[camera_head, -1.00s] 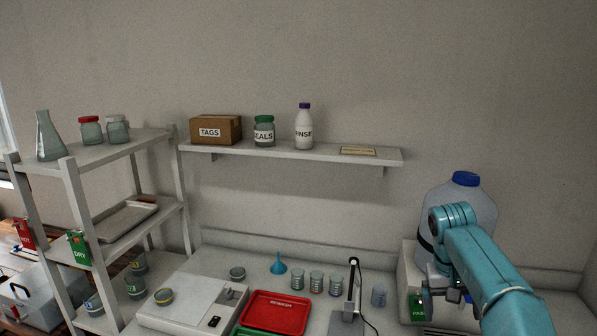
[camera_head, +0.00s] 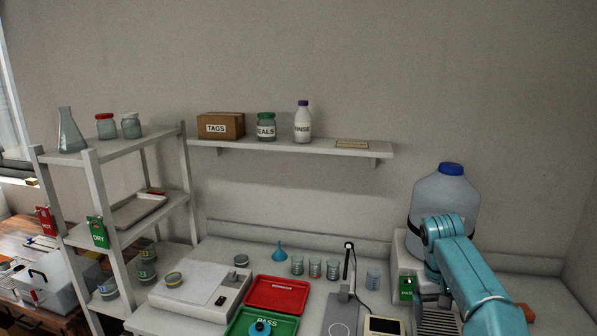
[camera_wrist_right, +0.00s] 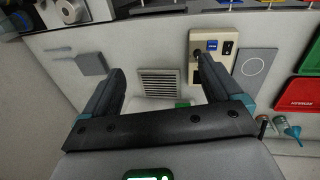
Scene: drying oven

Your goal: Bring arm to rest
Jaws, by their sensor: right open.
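My right arm (camera_head: 468,268) comes in from the lower right in the head view, in front of the big jug with the blue cap. Its gripper is mostly hidden behind the arm there. In the right wrist view my right gripper (camera_wrist_right: 163,85) is open, its two dark fingers wide apart with nothing held between them. Beyond the fingers lie the pale bench top and a grey vent grille (camera_wrist_right: 160,84). My left gripper is not in view.
The jug (camera_head: 446,195) stands at the back right on a white stand. Red (camera_head: 278,282) and green (camera_head: 244,317) trays, a balance (camera_head: 180,302) and several beakers occupy the bench. A wall shelf (camera_head: 290,148) hangs above; a rack (camera_head: 108,210) stands left.

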